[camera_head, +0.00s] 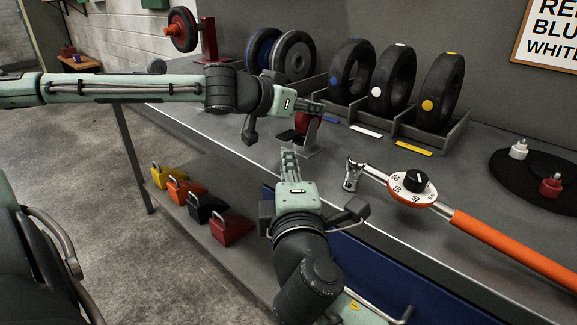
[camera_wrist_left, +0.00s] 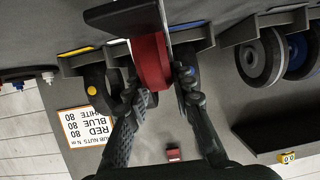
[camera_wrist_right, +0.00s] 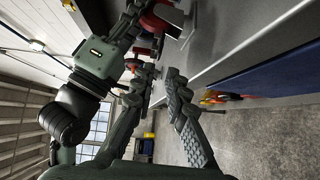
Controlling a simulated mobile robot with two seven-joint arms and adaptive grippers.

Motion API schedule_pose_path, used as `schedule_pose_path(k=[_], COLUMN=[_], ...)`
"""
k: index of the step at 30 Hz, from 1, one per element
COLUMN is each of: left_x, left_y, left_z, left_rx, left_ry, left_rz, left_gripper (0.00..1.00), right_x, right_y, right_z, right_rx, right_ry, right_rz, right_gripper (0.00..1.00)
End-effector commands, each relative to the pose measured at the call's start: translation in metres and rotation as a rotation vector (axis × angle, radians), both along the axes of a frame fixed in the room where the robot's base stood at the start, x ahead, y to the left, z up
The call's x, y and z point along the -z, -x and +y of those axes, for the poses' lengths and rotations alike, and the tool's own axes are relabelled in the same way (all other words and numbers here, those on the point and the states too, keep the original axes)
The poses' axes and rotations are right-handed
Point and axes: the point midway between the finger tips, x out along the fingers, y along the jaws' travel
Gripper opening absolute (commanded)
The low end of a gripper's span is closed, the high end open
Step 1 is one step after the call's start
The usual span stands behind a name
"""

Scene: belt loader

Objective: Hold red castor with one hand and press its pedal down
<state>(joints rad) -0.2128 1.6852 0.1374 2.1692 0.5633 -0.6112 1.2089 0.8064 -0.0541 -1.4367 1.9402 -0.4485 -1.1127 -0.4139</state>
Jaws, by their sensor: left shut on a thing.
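The red castor (camera_head: 303,123) stands on the grey bench, with its black pedal (camera_head: 286,135) on its left side. My left gripper (camera_head: 312,107) is shut on the castor's red body. In the left wrist view the red body (camera_wrist_left: 153,62) lies between the two fingers. My right gripper (camera_head: 289,152) is below and in front of the castor at the bench's front edge, apart from the pedal. In the right wrist view a narrow gap shows between its fingertips (camera_wrist_right: 161,72), with nothing in it. The fingers partly hide the castor.
Several tyres (camera_head: 389,80) stand in a rack behind. A torque wrench (camera_head: 412,187) with an orange handle lies to the right. A red stand (camera_head: 209,42) with a wheel is at the back left. Coloured wedges (camera_head: 232,227) sit on the shelf below.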

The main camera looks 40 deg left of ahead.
Motion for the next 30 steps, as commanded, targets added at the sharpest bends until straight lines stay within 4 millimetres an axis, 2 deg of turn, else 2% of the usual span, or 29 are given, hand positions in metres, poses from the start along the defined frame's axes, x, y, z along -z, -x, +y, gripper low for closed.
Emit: schedule_pose_path(k=[4, 7, 8, 13, 18, 22, 26, 29, 30], left_x=[0.0, 0.0, 0.0, 0.0, 0.0, 0.0, 0.0, 0.0, 0.0], left_y=[0.0, 0.0, 0.0, 0.0, 0.0, 0.0, 0.0, 0.0, 0.0], left_z=[0.0, 0.0, 0.0, 0.0, 0.0, 0.0, 0.0, 0.0, 0.0], left_rx=[0.0, 0.0, 0.0, 0.0, 0.0, 0.0, 0.0, -0.001, -0.001], left_ry=[0.0, 0.0, 0.0, 0.0, 0.0, 0.0, 0.0, 0.0, 0.0], left_rz=[0.001, 0.001, 0.001, 0.001, 0.001, 0.001, 0.001, 0.001, 0.001], left_gripper=[0.0, 0.0, 0.0, 0.0, 0.0, 0.0, 0.0, 0.0, 0.0], right_x=[0.0, 0.001, 0.002, 0.02, 0.046, 0.056, 0.053, 0.04, 0.032], right_y=[0.0, -0.001, -0.001, -0.004, -0.001, 0.005, 0.006, 0.005, -0.001], right_z=[0.0, 0.001, 0.001, 0.01, 0.02, 0.022, 0.021, 0.019, 0.018], right_rx=[0.0, -0.003, -0.007, -0.072, -0.182, -0.247, -0.276, -0.287, -0.275], right_ry=[0.0, 0.001, 0.003, 0.025, 0.043, 0.036, 0.011, -0.022, -0.037], right_rz=[0.0, 0.006, 0.013, 0.133, 0.387, 0.609, 0.835, 1.009, 1.077], right_gripper=[0.14, 0.01, 0.0, 0.0, 0.0, 0.0, 0.0, 0.0, 0.0])
